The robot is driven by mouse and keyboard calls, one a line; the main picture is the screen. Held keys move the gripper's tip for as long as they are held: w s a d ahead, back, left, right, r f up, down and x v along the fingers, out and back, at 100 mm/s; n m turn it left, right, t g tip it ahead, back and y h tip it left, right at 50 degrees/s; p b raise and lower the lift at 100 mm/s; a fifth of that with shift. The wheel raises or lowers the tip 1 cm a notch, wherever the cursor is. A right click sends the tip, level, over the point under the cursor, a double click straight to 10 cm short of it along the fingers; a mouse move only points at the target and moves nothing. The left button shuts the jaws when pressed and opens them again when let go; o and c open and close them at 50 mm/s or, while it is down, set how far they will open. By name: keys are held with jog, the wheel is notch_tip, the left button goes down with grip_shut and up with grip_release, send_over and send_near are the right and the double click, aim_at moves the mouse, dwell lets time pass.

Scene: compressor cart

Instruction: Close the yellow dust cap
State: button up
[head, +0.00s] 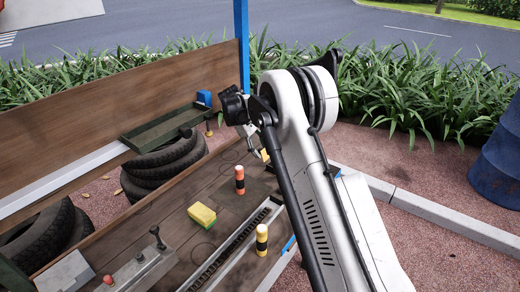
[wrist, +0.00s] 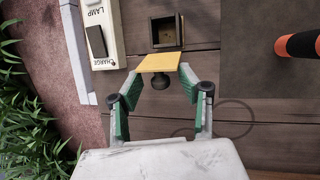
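The yellow dust cap (wrist: 160,62) is a flat yellow plate at the lower edge of a square grey socket box (wrist: 166,32) in the wrist view. The box's dark opening is uncovered, so the cap stands open. A dark round knob (wrist: 160,83) shows just below the cap, between my fingers. My gripper (wrist: 161,75) is open, its green-padded fingers on either side of the knob, tips near the cap's side corners. Whether they touch the cap I cannot tell. In the head view a small yellow patch (head: 265,155) shows by my gripper; the arm hides most of that area.
A white panel marked LAMP and CHARGE (wrist: 103,35) is left of the box. An orange-black cylinder (head: 239,180), yellow-green sponge (head: 202,215), yellow-black cylinder (head: 262,239) and green tray (head: 165,127) are on the wooden cart. Bare planks (wrist: 255,100) lie right of my gripper.

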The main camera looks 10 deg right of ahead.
aim_at(266, 153)
grip_shut()
jog(key=shift+s, duration=0.1)
jog(key=shift+s+d+r+t+y+b, duration=0.2)
jog(key=shift+s+d+t+y+b, duration=0.15)
jog(key=shift+t+y, duration=0.2)
jog(key=shift+s+d+r+t+y+b, duration=0.2)
jog(key=shift+t+y+b, duration=0.25)
jog(key=shift+t, duration=0.2)
jog(key=shift+s+d+r+m+t+y+b, duration=0.1)
jog(key=shift+s+d+m+t+y+b, duration=0.15)
jog(key=shift+t+y+b, duration=0.2)
jog(key=shift+s+d+m+t+y+b, duration=0.15)
jog(key=shift+s+t+y+b, duration=0.15)
jog(key=shift+t+y, duration=0.2)
jog(key=t+y+b, duration=0.1)
jog(key=s+d+t+b, duration=0.1)
jog(key=t+y+b, duration=0.1)
jog(key=shift+s+d+f+t+y, duration=0.2)
jog(key=shift+s+d+t+y, duration=0.05)
jog(key=shift+s+t+y, duration=0.1)
jog(key=t+y+b, duration=0.1)
jog(key=b, duration=0.1)
jog(key=s+d+t+y+b, duration=0.1)
jog(key=b, duration=0.1)
jog(key=f+m+t+b, duration=0.1)
jog(key=t, duration=0.1)
jog(key=shift+s+d+y+b, duration=0.2)
jog(key=shift+s+y+b, duration=0.05)
jog(key=shift+y+b, duration=0.15)
